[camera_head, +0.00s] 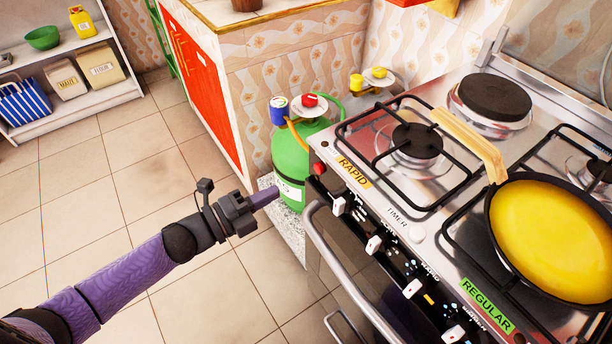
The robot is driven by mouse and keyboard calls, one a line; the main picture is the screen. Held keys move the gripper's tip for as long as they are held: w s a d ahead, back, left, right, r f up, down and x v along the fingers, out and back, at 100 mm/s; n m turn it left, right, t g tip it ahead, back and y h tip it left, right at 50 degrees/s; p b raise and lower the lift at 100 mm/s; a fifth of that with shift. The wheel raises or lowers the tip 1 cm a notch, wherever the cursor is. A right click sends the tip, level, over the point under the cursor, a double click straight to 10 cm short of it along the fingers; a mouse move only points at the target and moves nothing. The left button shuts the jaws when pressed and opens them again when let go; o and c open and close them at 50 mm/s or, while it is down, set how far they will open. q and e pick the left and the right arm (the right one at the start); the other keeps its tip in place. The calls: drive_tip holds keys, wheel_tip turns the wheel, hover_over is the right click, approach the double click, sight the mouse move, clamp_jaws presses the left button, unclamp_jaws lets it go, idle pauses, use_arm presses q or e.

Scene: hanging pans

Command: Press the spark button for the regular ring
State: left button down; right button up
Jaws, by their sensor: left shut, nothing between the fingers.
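The stove (395,190) stands at the right with a steel top. A green REGULAR label (487,304) is at its front edge, and a yellow RAPID label (353,172) is near its left corner. A red button (319,169) shows at the left end of the front panel. A round white button (417,234) sits by the TIMER marking. Which one is the spark button I cannot tell. My left gripper (272,195) is shut and empty, left of the panel and apart from it, with its tip pointing toward the stove. My right gripper is not in view.
A yellow-filled pan (550,238) sits on the front right burner, its handle pointing back left. White knobs (374,245) line the front panel above a steel oven handle (345,268). A green gas cylinder (292,165) stands beside the stove. Tiled floor (100,215) is clear at left.

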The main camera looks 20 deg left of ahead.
sight(317, 170)
use_arm(q)
drive_tip(key=b+x, duration=0.2)
drive_tip(key=x, duration=0.5)
drive_tip(key=shift+w+d+f, duration=0.1)
drive_tip(key=shift+w+d, duration=0.1)
drive_tip(key=shift+w, duration=0.1)
drive_tip(key=shift+w+d, duration=0.2)
drive_tip(key=shift+w, duration=0.05)
